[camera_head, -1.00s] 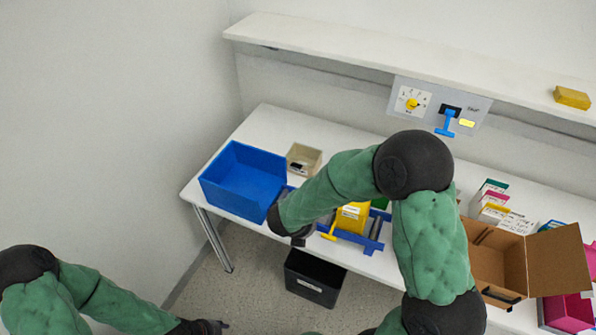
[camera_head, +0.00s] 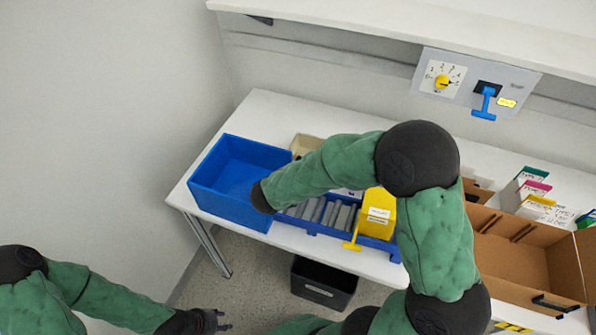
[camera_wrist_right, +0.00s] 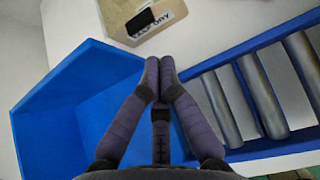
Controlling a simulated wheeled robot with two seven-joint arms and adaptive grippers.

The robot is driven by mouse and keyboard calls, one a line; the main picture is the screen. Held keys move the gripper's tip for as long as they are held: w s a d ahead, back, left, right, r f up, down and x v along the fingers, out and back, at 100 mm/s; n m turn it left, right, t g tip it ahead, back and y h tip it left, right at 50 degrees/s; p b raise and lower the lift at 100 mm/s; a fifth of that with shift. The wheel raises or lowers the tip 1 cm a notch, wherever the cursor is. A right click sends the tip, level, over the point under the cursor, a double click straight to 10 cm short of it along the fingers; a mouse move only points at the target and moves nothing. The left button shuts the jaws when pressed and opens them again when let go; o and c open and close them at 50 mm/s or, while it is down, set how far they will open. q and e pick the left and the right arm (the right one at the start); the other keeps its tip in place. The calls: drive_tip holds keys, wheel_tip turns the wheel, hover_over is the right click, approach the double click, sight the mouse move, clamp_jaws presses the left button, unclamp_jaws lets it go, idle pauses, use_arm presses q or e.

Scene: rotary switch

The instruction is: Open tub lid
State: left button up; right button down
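A small beige tub (camera_head: 306,146) stands on the table behind the blue bin, partly hidden by my right arm in the head view.
The blue bin (camera_head: 205,172) stands left of the tub. A roller track (camera_head: 325,213) with a yellow box (camera_head: 377,212) lies to the right. A wall panel (camera_head: 520,82) has a yellow knob and blue handle. An open cardboard box (camera_head: 520,255) is at right. A black bin (camera_head: 322,285) sits below.

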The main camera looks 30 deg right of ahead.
drive_tip(key=b+x, duration=0.2)
drive_tip(key=x, duration=0.6)
drive_tip(key=shift+s+f+b, duration=0.1)
drive_tip(key=shift+s+b, duration=0.05)
drive_tip(key=shift+b, duration=0.25)
drive_tip(key=shift+w+d+f, duration=0.35)
drive_tip(key=shift+w+d, duration=0.05)
